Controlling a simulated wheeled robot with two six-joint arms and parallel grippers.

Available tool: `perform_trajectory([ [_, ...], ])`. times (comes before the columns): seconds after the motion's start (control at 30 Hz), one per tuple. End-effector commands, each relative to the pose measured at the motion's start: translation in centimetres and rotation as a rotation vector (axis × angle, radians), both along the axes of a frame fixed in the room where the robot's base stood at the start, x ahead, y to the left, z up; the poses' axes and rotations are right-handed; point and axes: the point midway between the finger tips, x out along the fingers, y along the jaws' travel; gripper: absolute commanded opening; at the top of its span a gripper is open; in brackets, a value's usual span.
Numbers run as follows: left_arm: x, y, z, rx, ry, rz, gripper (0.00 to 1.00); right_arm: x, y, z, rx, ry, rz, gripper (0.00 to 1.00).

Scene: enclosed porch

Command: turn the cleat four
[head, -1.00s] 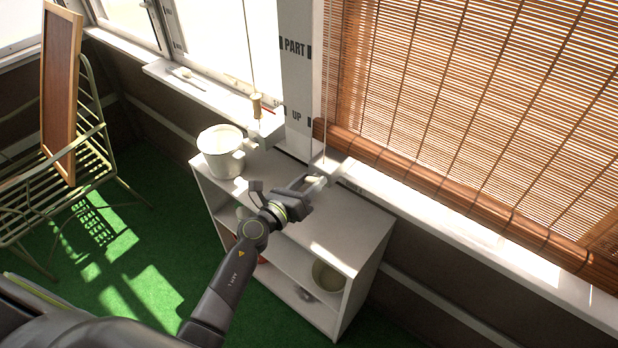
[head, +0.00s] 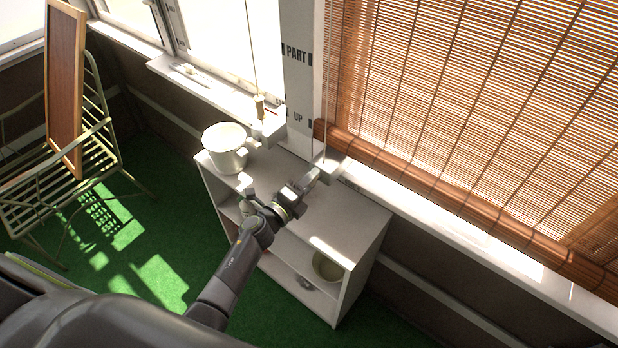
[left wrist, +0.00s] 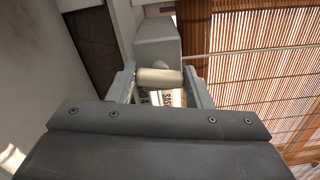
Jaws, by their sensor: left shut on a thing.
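My left gripper (head: 318,174) reaches over the white shelf unit to the window sill's edge. It is shut on the cleat, a small pale bar that shows between the two fingers in the left wrist view (left wrist: 158,77). The cleat sits in front of a light grey block (left wrist: 157,42). In the head view the fingers mostly hide the cleat. A thin cord (head: 325,110) runs down to this spot beside the post marked PART and UP. My right gripper is not in view.
A white pot (head: 226,150) stands on the left end of the shelf unit (head: 345,218). A second cord with a wooden knob (head: 260,108) hangs behind it. A brown slatted blind (head: 450,110) covers the right window. A metal chair (head: 65,175) stands at left on green flooring.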

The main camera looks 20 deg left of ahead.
Motion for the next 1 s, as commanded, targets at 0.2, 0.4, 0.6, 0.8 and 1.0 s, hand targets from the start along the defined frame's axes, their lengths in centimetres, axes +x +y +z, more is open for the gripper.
perform_trajectory([
  [0.2,-0.01,0.05,0.01,-0.121,0.047,0.001,0.23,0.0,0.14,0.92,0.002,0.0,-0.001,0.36],
  [0.4,-0.01,0.05,-0.06,-0.186,0.07,0.0,0.23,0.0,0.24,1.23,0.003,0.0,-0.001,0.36],
  [0.6,-0.02,0.04,-0.15,-0.213,0.079,0.0,0.23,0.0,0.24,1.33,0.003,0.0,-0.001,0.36],
  [0.8,-0.02,0.04,-0.18,-0.217,0.081,0.0,0.23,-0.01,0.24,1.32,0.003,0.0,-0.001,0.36],
  [1.0,-0.03,0.04,-0.18,-0.218,0.081,0.0,0.47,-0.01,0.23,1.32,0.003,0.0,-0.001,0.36],
])
